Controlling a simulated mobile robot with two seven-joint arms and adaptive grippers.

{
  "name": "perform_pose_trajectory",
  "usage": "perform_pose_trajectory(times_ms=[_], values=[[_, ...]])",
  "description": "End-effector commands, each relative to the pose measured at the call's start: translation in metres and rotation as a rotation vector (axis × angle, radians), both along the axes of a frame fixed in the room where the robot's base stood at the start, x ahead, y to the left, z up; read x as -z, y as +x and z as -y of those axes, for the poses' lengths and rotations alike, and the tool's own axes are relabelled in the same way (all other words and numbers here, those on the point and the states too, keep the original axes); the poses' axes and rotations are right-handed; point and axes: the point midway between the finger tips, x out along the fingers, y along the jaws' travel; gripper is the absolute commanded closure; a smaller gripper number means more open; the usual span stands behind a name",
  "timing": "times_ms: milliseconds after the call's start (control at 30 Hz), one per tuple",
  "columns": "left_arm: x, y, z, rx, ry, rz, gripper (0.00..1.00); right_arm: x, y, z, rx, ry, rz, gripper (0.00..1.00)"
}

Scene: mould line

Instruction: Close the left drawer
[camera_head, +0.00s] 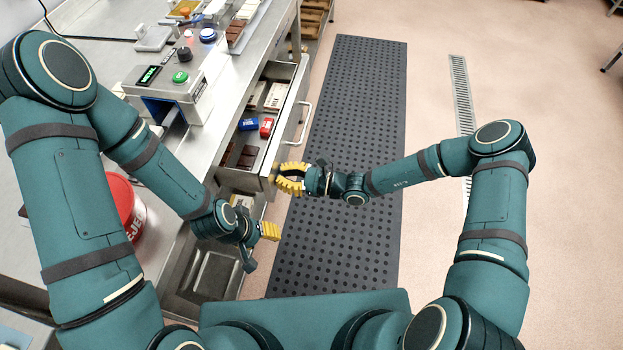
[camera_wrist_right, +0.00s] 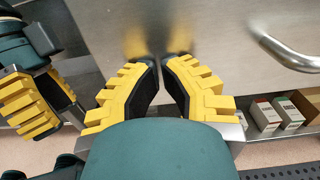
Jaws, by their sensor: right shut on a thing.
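The left drawer (camera_head: 284,128) is pulled out from the bench, its front panel facing right in the head view. It holds red and blue boxes, dark bars and pale items. A bar handle (camera_head: 306,120) is on its front. My right gripper (camera_head: 278,179) is at the near end of this front, away from the handle. In the wrist view its fingertips (camera_wrist_right: 162,62) nearly meet against the metal front (camera_wrist_right: 215,30), with the handle (camera_wrist_right: 290,52) to the right. What lies between them is hidden. My left gripper (camera_head: 268,231) hangs beside the drawer's near end; its jaw opening is unclear.
A control box (camera_head: 178,85) with a green button stands on the bench top. A red bucket (camera_head: 125,205) is at the left, partly behind my left arm. A dark perforated mat (camera_head: 345,150) covers the floor before the drawer. The floor beyond it is clear.

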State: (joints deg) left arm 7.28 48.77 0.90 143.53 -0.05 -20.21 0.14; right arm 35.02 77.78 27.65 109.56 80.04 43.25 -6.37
Motion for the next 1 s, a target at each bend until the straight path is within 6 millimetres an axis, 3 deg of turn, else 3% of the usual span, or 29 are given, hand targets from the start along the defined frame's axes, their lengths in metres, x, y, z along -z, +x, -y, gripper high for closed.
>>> perform_pose_trajectory(times_ms=[33, 200, 500, 700, 1000], values=[[-0.003, 0.0, 0.0, 0.0, 0.0, -0.001, 0.47, -0.002, 0.003, -0.016, -0.004, 0.002, -0.001, 1.0], [-0.008, -0.002, 0.0, 0.0, -0.001, -0.004, 0.47, -0.001, 0.016, -0.058, -0.003, 0.002, 0.0, 1.0], [-0.013, -0.003, 0.0, 0.001, -0.001, -0.006, 0.47, 0.0, 0.031, -0.111, -0.002, 0.0, 0.0, 1.0], [-0.014, -0.003, 0.0, 0.002, -0.001, -0.007, 0.47, 0.0, 0.037, -0.128, 0.0, 0.0, 0.0, 1.0], [-0.014, -0.003, 0.0, 0.002, -0.001, -0.007, 0.47, 0.0, 0.039, -0.133, 0.001, 0.0, 0.0, 1.0]])
